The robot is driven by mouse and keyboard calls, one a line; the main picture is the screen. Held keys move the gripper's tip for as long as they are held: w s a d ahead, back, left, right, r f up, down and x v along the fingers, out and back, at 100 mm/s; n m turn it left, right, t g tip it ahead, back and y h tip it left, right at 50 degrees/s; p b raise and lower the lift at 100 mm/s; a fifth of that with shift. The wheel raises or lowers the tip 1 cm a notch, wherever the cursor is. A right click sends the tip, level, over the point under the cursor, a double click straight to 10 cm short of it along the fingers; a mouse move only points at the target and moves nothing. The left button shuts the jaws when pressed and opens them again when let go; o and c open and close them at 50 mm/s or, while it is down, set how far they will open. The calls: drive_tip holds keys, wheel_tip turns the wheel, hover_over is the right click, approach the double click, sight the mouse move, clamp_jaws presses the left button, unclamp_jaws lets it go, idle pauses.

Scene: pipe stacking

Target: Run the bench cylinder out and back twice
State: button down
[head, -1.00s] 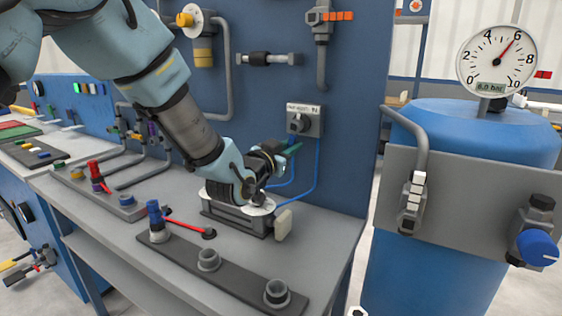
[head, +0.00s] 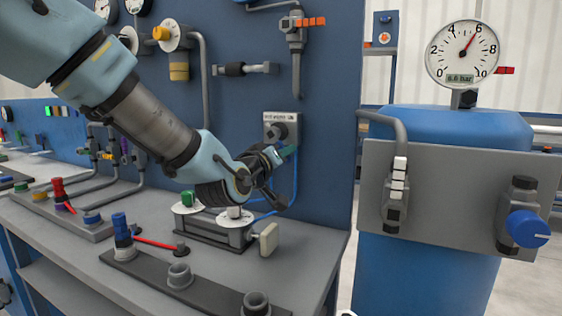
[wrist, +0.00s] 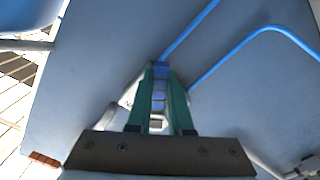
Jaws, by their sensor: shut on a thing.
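The bench cylinder (head: 215,236) lies on the bench, with a pale end plate (head: 269,240) standing out at its right on a short stretch of rod. A grey valve box (head: 270,120) with a dark round knob (head: 280,131) is on the blue panel above it. My gripper (head: 288,153) has its green fingertips at the lower front of this box. In the wrist view my gripper (wrist: 160,105) is shut on a small blue and pale grey part (wrist: 160,84), seemingly the valve's handle. The fingers hide part of it, and the box label is unreadable.
Blue hoses (head: 294,185) run down the panel beside my gripper. A dark strip with sockets (head: 180,276) lies at the bench front. A blue tank (head: 425,280) with a pressure gauge (head: 468,54) near 6 stands at the right.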

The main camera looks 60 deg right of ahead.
drive_tip(key=shift+s+r+n, duration=0.1)
drive_tip(key=shift+s+n, duration=0.05)
drive_tip(key=shift+n, duration=0.25)
drive_tip(key=c, duration=0.8)
unclamp_jaws()
drive_tip(key=a+b, duration=0.1)
drive_tip(key=a, duration=1)
drive_tip(key=shift+b, duration=0.4)
drive_tip(key=shift+d, duration=0.1)
